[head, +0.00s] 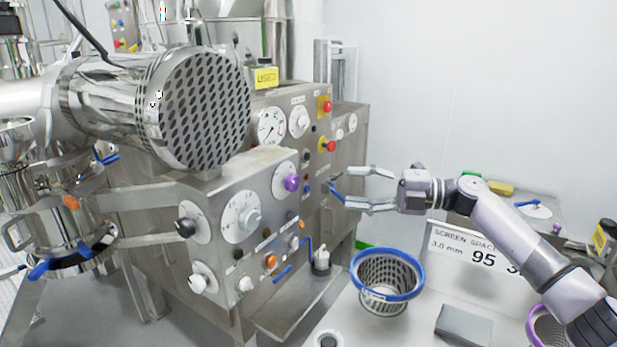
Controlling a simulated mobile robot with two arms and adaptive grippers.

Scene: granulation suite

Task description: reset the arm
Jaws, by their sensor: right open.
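My right gripper (366,187) is open, with its two fingers apart and pointing left. It is in front of the right part of the steel control panel (318,215), above a basket with a blue rim. I see nothing held between its fingers. My right arm (512,237) reaches in from the lower right corner. My left gripper does not show in the head view.
The control cabinet carries several dials, knobs and red buttons. The blue-rimmed basket (385,274), a grey block (463,325) and a screen spacer sign (470,255) are below my right arm. A perforated steel drum (200,108) is at upper left. The white wall behind is clear.

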